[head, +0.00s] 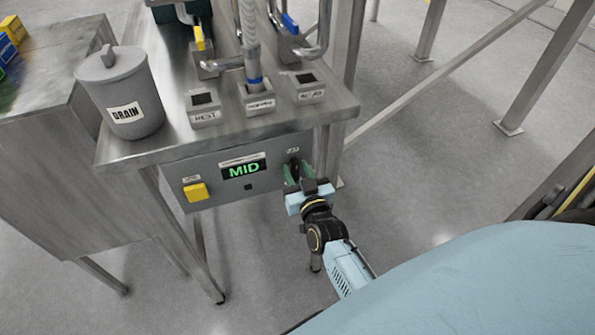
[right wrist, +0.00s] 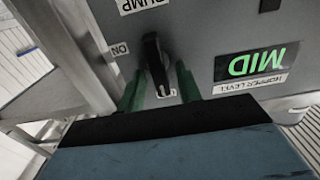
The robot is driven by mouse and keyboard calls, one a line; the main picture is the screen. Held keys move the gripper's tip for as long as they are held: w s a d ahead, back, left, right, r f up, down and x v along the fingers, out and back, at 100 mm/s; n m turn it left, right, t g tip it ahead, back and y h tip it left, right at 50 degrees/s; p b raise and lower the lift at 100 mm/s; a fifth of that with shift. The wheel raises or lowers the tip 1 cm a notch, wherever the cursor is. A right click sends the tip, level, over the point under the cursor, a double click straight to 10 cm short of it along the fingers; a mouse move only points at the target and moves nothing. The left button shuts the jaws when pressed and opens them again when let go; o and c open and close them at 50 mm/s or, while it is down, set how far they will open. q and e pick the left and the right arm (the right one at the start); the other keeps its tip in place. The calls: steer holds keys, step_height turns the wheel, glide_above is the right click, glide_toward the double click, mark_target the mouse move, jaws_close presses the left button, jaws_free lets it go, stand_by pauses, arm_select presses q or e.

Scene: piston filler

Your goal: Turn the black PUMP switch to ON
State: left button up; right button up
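The black PUMP switch (right wrist: 153,58) is on the grey panel. In the right wrist view its long handle runs roughly up and down the picture, its lower end by a mostly hidden label. The ON label (right wrist: 120,49) is to its left and the PUMP label (right wrist: 143,4) above it. In the head view the switch (head: 294,161) is at the panel's right end, partly covered. My right gripper (right wrist: 158,88) is open, its green fingers on either side of the handle's lower end. I cannot tell whether either touches it. My left gripper is not in view.
The panel also has a green MID display (head: 244,170) and a yellow switch (head: 195,192). Above it, a steel table (head: 170,148) bears a grey DRAIN pot (head: 122,95) and pipework with a yellow handle (head: 199,38). A table leg stands close by the switch.

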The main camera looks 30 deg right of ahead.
jaws_close()
steer(key=shift+m, duration=0.3)
steer(key=m+p, duration=0.1)
steer(key=m, duration=0.1)
steer(key=shift+d+m, duration=0.15)
steer(key=shift+m, duration=0.25)
steer(key=m, duration=0.9)
steer(key=shift+s+d+f, duration=0.1)
steer(key=shift+d+f, duration=0.2)
steer(key=shift+f, duration=0.05)
steer(key=m, duration=0.1)
steer(key=m+b, duration=0.1)
steer(key=m, duration=0.3)
steer(key=shift+f, duration=0.25)
steer(key=shift+m, duration=0.4)
steer(key=shift+o, duration=0.6)
jaws_free()
